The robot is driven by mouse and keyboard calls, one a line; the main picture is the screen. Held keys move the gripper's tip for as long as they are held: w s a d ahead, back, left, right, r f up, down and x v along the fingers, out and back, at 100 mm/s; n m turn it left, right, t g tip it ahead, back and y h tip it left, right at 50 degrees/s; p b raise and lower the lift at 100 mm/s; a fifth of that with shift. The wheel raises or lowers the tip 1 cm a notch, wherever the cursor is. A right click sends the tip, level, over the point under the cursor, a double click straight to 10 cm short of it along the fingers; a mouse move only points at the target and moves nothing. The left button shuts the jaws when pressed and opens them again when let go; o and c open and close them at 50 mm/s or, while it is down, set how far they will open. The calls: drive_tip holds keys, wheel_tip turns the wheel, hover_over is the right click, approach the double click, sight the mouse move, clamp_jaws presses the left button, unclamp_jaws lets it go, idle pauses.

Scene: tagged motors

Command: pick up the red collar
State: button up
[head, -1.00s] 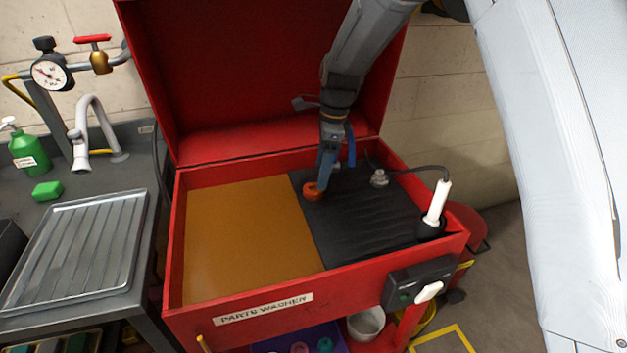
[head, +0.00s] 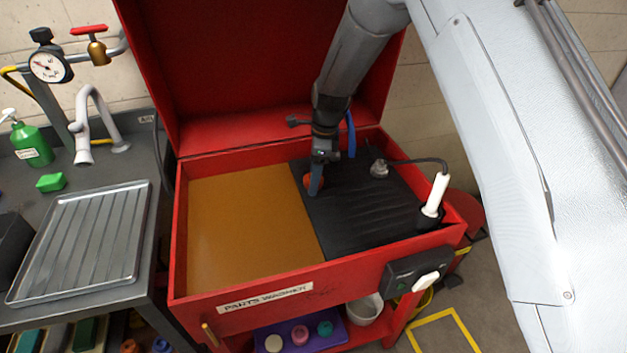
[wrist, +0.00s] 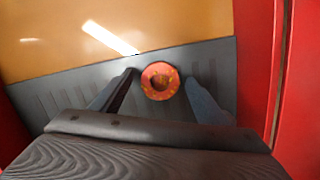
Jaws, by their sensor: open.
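The red collar (wrist: 160,93) is a small ring with a central hole and yellowish specks. It lies on the black ribbed mat (head: 365,215), near the edge of the orange-brown tray area. In the head view the collar (head: 307,182) is largely hidden behind my finger. My gripper (head: 315,190) points down over it. In the wrist view my gripper (wrist: 161,77) is open, with one dark finger on each side of the collar. Gaps show between collar and fingers; I cannot tell the exact height of the fingertips.
The red parts washer (head: 340,277) has raised walls around the mat and an open lid behind. A grey metal fitting (head: 379,168) and a white-handled tool (head: 436,193) with a cable are to the right. The orange-brown surface (head: 245,235) at left is clear.

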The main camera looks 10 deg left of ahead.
drive_tip(key=shift+c, duration=0.4)
drive_tip(key=c, duration=1.3)
